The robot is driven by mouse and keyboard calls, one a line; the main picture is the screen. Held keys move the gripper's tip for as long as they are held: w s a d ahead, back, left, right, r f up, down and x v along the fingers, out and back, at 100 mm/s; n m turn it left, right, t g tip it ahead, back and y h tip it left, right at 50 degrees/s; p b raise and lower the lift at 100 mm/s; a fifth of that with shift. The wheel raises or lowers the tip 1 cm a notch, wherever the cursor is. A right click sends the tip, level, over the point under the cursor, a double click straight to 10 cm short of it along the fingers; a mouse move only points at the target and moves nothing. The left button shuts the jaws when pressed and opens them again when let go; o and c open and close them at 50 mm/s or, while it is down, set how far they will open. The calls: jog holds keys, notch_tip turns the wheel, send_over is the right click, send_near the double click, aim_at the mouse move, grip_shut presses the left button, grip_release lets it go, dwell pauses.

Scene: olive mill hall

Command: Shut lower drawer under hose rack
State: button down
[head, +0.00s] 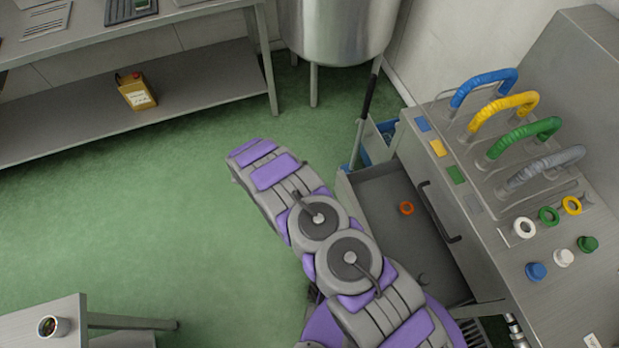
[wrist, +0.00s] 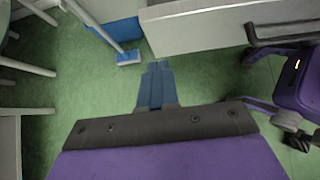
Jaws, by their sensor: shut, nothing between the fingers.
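My gripper (wrist: 157,68) is shut and empty over the green floor, apart from the drawer front in the picture. In the head view my gripper is not visible.
A blue-headed broom (wrist: 128,57) and a blue bin (wrist: 122,30) stand beside the drawer. A steel tank (head: 338,30) is behind. A bench (head: 130,115) with a yellow can runs along the left; a small table (head: 45,322) is lower left. The floor between is clear.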

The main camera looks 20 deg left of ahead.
aim_at(338, 179)
jog(key=shift+w+d+f+b, duration=0.3)
jog(key=shift+w+d+f, duration=0.45)
jog(key=shift+d, duration=0.4)
jog(key=shift+w+d+f+b, duration=0.3)
jog(key=shift+w+d+f, duration=0.35)
jog(key=shift+w+d, duration=0.35)
jog(key=shift+w+d+f+b, duration=0.3)
jog(key=shift+w+d+f, duration=0.4)
jog(key=shift+d, duration=0.55)
jog(key=shift+a, duration=0.15)
